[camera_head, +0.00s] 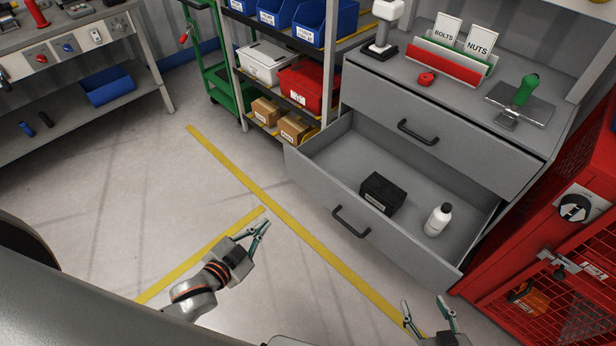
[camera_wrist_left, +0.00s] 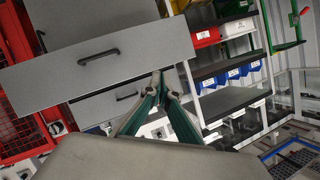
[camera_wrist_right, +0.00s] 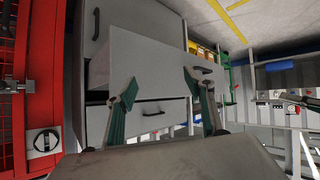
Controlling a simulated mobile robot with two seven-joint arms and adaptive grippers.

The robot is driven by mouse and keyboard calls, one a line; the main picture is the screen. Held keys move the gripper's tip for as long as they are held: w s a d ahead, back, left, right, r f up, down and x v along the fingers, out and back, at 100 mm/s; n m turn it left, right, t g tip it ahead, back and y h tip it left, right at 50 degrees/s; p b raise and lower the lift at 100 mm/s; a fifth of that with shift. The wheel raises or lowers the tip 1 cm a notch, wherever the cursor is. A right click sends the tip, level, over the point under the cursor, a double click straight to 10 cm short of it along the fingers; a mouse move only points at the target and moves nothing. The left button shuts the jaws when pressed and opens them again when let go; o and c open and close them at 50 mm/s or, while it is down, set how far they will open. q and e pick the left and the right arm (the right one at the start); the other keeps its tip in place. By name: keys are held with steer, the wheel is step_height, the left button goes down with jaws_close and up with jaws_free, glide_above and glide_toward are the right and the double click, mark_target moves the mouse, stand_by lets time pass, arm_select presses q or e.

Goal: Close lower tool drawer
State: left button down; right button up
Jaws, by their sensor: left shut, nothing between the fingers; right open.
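The lower tool drawer (camera_head: 405,235) of the grey cabinet is pulled out, with a black handle (camera_head: 351,222) on its front. A black box (camera_head: 382,194) and a white bottle (camera_head: 438,219) are inside it. The upper drawer (camera_head: 440,130) looks shut. My left gripper (camera_head: 262,226) is shut and empty, left of the drawer front and apart from it. In the left wrist view its fingertips (camera_wrist_left: 160,78) meet near the drawer. My right gripper (camera_head: 422,304) is open and empty, in front of the drawer's right end. The drawer front (camera_wrist_right: 145,75) shows beyond its fingers in the right wrist view.
A red mesh locker (camera_head: 560,245) stands right of the cabinet. A shelf rack (camera_head: 243,115) with bins and boxes stands left of it. A workbench (camera_head: 80,40) is at the far left. The floor before the drawer is clear, with yellow lines (camera_head: 295,233).

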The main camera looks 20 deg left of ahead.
arm_select(q)
steer(key=w+a+f+m+t+b, duration=0.1)
steer(key=w+a+f+m+b, duration=0.15)
steer(key=w, duration=0.25)
steer(key=m+h+b, duration=0.6)
steer(key=m+b, duration=0.1)
steer(key=m, duration=0.6)
glide_toward(306, 161)
steer(key=shift+t, duration=0.4)
steer(key=x, duration=0.6)
steer(key=shift+w+d+f, duration=0.25)
steer(key=shift+d+f, duration=0.1)
arm_select(e)
step_height(306, 161, down, 9)
steer(key=shift+d+r, duration=0.2)
arm_select(q)
steer(key=shift+w+b, duration=0.1)
steer(key=shift+b, duration=0.2)
